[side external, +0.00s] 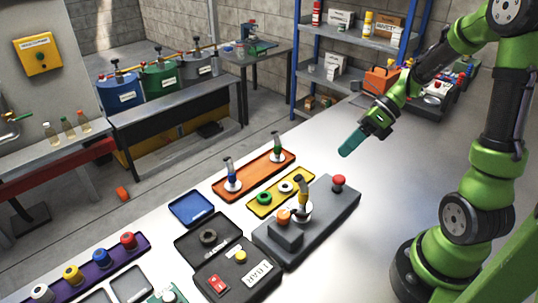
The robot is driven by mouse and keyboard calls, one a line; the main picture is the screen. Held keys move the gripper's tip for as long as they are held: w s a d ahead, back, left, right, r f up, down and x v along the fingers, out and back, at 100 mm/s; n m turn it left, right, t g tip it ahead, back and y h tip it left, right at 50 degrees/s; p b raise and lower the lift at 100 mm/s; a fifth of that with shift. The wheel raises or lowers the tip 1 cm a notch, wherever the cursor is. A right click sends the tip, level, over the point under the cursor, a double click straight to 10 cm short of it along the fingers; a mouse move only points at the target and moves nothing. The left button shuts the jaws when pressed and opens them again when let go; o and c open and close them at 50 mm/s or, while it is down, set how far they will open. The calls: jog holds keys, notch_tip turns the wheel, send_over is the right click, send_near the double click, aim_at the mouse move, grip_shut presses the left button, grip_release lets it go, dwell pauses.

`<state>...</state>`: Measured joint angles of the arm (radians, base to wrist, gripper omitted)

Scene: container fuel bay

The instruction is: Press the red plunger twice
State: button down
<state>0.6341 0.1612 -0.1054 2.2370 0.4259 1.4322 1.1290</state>
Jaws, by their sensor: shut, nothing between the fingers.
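The red plunger (338,181) is a small red mushroom-shaped knob at the far right end of a dark grey block (325,215) on the table. It stands upright with nothing touching it. My gripper (349,144) has teal fingers, shut and empty. It is in the air above the table, pointing down to the left, and appears up from the red plunger in the picture, apart from it. The same block carries an orange knob (284,215) and a yellow-and-black lever-like part (302,195).
An orange tray (253,175) with blue and green handled pieces and a yellow tray (280,197) with rings lie left of the block. A black case (236,278) and a purple rack (90,270) are nearer. Bare table (400,165) lies right of the block.

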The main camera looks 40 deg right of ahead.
aim_at(343, 176)
notch_tip(343, 176, up, 4)
jog(key=shift+f, duration=0.1)
jog(key=shift+f, duration=0.1)
dwell(0.3)
jog(key=shift+f, duration=4.3)
jog(key=shift+f, duration=0.1)
jog(key=shift+f, duration=0.35)
